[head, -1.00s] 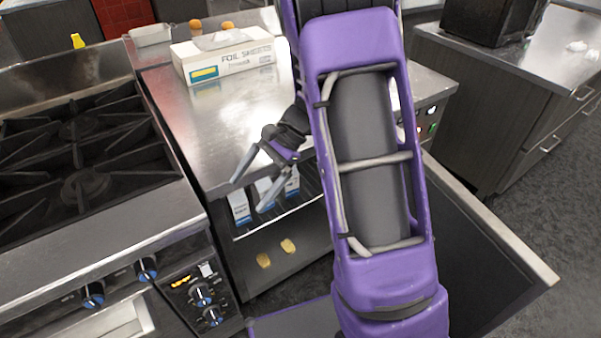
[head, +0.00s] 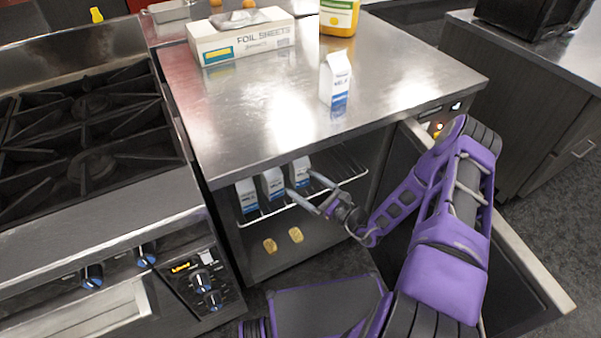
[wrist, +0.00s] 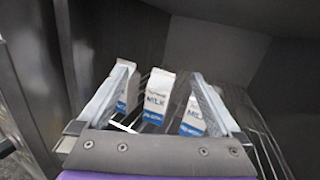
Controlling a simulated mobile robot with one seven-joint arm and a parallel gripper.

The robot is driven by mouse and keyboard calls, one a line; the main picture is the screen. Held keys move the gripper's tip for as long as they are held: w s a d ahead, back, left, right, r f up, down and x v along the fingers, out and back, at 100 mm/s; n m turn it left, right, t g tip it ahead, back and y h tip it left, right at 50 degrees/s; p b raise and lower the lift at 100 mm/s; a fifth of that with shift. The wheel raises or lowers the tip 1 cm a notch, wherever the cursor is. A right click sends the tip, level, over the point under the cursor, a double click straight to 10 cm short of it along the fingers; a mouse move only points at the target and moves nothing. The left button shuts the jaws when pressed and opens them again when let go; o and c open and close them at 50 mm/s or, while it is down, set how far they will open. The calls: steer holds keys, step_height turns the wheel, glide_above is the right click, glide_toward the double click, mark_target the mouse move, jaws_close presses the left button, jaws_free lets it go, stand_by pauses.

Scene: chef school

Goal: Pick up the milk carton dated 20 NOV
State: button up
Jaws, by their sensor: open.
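Three white-and-blue milk cartons stand in a row on the wire shelf inside the open cabinet: a left one (head: 247,198), a middle one (head: 272,186) and a right one (head: 301,168). A further milk carton (head: 335,78) stands upright on the counter. No date is readable on any carton. My gripper (head: 302,182) is open and empty at the cabinet opening, by the right shelf carton. In the wrist view the middle carton (wrist: 155,103) shows between the fingers, beyond them. The left carton (wrist: 131,92) and right carton (wrist: 192,121) are partly hidden by the fingers.
The wire shelf (head: 345,175) lies below the steel counter (head: 250,110). A foil sheets box (head: 240,40) and a yellow-labelled container (head: 339,17) stand on top. Two small yellowish items (head: 296,235) lie lower in the cabinet. The stove (head: 90,130) is at left, the open door (head: 520,265) at right.

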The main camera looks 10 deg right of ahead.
mark_target(302, 166)
steer(key=d+f+m+t+h, duration=0.3)
steer(key=d+f+m+h, duration=0.3)
steer(key=f+h, duration=0.15)
steer(key=shift+h, duration=0.25)
steer(key=b+x, duration=0.1)
steer(key=x, duration=1.1)
steer(key=shift+w+a, duration=0.1)
steer(key=shift+w, duration=0.15)
steer(key=shift+a+b+x, duration=0.2)
steer(key=shift+b+x, duration=0.4)
steer(key=shift+x, duration=2)
steer(key=shift+r, duration=0.15)
jaws_close()
